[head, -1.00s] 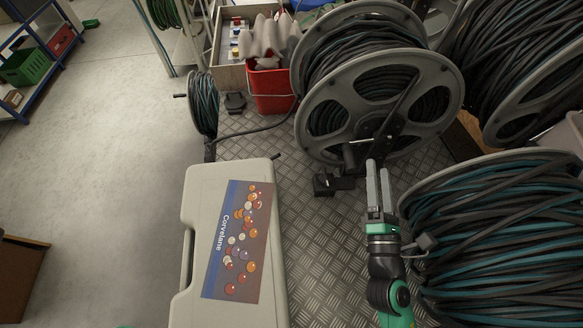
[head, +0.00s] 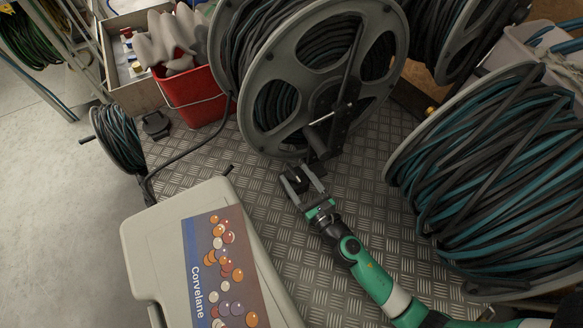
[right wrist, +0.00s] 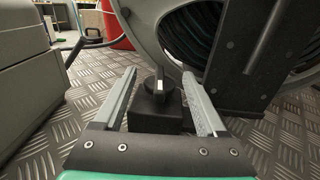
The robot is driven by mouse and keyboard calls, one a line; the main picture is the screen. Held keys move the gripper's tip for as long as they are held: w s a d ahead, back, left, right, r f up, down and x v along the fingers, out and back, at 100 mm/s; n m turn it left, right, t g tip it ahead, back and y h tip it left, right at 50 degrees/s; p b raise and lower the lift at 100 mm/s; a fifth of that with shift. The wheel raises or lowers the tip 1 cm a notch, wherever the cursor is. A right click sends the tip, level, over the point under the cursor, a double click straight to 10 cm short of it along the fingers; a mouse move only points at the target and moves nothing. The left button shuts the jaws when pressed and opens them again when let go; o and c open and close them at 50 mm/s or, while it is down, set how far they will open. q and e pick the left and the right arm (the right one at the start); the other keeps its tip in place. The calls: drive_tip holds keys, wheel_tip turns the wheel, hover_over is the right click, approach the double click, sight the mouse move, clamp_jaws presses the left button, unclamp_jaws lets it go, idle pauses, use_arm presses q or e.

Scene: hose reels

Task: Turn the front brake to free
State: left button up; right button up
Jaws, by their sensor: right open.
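The brake is a small black block (right wrist: 152,112) with a dark knob (right wrist: 158,86) on top, which carries a white mark. It stands on the metal floor at the foot of the large grey hose reel (head: 318,75). My right gripper (head: 293,172) is open. In the right wrist view its two fingers (right wrist: 160,74) lie on either side of the block and knob, with gaps showing on both sides. In the head view the block (head: 294,181) is partly hidden between the fingers. My left gripper is not in view.
A pale case (head: 160,235) labelled Corvelane lies left of my right gripper. Another hose reel (head: 490,175) stands to the right. A red bucket (head: 193,95) and a small reel (head: 120,140) are behind. Patterned metal floor (head: 270,220) is bare between case and arm.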

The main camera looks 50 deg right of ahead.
sight(292, 170)
drive_tip(key=shift+x, duration=1.6)
clamp_jaws()
